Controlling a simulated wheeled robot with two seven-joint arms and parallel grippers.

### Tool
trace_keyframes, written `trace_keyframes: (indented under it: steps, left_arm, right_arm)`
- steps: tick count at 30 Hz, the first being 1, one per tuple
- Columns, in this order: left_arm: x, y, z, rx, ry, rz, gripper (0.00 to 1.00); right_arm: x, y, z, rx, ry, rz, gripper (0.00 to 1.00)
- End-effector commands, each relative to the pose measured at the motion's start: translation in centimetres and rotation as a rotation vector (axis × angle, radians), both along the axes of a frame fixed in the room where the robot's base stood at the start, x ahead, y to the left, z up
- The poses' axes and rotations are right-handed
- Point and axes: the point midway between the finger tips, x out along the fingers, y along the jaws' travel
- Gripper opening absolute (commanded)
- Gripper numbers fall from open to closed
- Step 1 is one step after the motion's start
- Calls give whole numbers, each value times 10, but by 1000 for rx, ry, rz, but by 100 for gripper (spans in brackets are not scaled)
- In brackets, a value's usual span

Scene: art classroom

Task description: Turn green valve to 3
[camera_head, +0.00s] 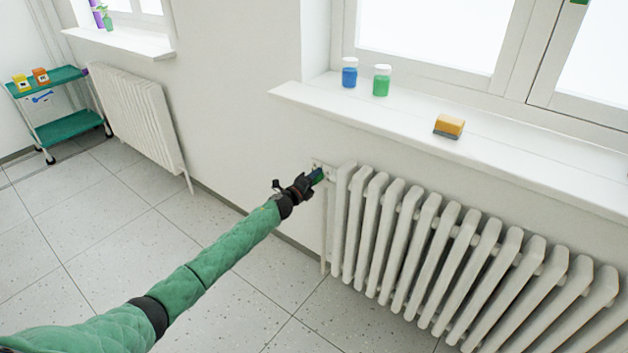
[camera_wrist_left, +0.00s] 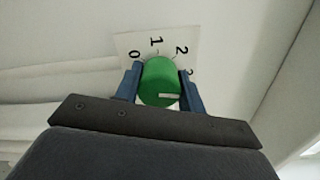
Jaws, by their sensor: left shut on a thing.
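The green valve (camera_wrist_left: 160,80) is a round knob on a white number plate (camera_wrist_left: 130,42) in the left wrist view. The plate shows 0, 1 and 2 around the knob's far side, and a 3 partly hidden by the right finger. A short white mark lies on the knob's lower right part, roughly level in the picture. My left gripper (camera_wrist_left: 161,86) is shut on the knob, with one blue finger on each side. In the head view my left gripper (camera_head: 314,178) is at the wall by the radiator's left end and mostly hides the valve. My right gripper is not in view.
A white radiator (camera_head: 430,250) stands just right of the gripper. Above it, the windowsill (camera_head: 400,108) holds a blue jar (camera_head: 349,76), a green jar (camera_head: 381,82) and a sponge (camera_head: 449,126). A green trolley (camera_head: 67,126) stands far left. The floor between is clear.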

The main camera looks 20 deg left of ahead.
Motion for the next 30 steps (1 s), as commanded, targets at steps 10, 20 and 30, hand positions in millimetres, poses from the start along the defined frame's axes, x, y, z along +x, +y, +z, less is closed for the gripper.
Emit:
trace_keyframes:
  steps: [10,20,30]
  left_arm:
    - [-1,-1,-4,15,-1,-2,17]
    - [-1,-1,-3,14,-2,-1,61]
    - [-7,3,-2,15,-3,0,61]
  right_arm:
    - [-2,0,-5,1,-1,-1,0]
    - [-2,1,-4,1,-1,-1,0]
    - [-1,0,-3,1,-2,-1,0]
